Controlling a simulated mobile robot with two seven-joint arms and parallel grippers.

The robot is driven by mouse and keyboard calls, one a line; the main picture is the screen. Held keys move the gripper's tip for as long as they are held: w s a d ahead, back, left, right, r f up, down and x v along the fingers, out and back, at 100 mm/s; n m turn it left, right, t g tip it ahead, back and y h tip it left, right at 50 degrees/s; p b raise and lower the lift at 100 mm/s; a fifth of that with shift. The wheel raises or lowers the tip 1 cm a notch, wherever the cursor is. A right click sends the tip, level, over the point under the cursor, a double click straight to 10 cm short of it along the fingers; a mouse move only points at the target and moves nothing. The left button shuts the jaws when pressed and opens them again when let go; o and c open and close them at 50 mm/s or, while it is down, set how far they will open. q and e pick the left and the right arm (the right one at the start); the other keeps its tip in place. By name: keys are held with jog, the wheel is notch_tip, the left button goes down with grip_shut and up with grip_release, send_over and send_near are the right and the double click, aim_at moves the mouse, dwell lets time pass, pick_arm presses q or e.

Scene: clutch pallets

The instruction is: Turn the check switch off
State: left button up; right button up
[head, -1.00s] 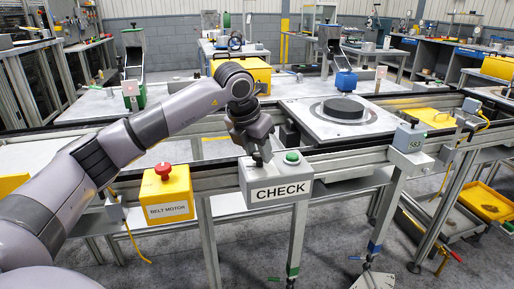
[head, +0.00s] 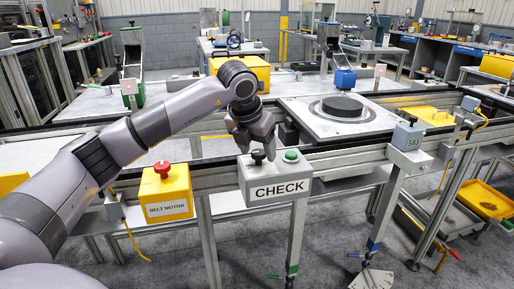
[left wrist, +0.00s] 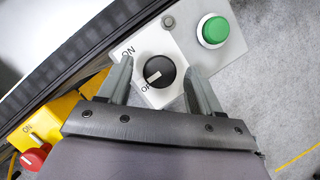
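The check box (head: 275,183) is a pale grey box labelled CHECK on the front rail. On its top are a black rotary switch (head: 257,157) and a green button (head: 291,155). In the left wrist view the round switch (left wrist: 159,73) has a white pointer line, slanting toward the lower left. The ON label is at its upper left; the lower label is partly cut off and reads "OF". My left gripper (head: 258,150) is right above the switch. In the left wrist view its two fingers (left wrist: 158,78) are apart, one on each side of the switch, with gaps. My right gripper is not in view.
A yellow belt motor box (head: 166,194) with a red button stands left of the check box. A conveyor plate (head: 340,118) with a black disc lies behind it. A grey box marked 583 (head: 408,137) is to the right. The floor in front is clear.

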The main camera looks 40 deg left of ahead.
aim_at(252, 171)
pick_arm(q)
jog(key=v, duration=0.7)
dwell(0.3)
dwell(0.3)
